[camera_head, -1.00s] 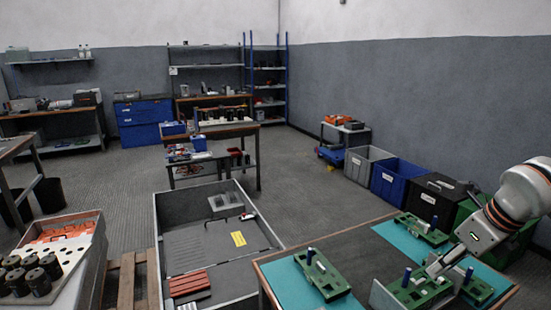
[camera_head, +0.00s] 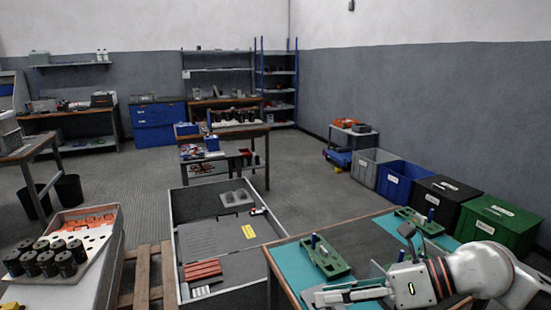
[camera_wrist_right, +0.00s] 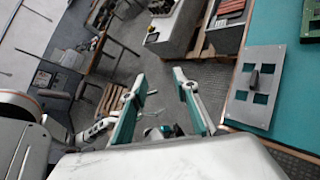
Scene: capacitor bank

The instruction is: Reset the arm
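My right arm comes in from the lower right in the head view. Its gripper (camera_head: 328,296) points left over the near part of the workbench, partly cut by the frame's lower edge. In the right wrist view the two fingers of my right gripper (camera_wrist_right: 157,98) stand apart with nothing held between them. A grey plate with square cut-outs and a dark knob (camera_wrist_right: 257,86) lies on the teal mat, to the right of the fingers and apart from them. My left gripper is not recognisable in either view.
The workbench's teal mat (camera_head: 293,264) carries a green fixture (camera_head: 325,258) and another green fixture (camera_head: 418,221). A large grey crate (camera_head: 173,232) stands left of the bench. Blue (camera_head: 403,178), black (camera_head: 443,199) and green bins (camera_head: 497,222) line the right wall.

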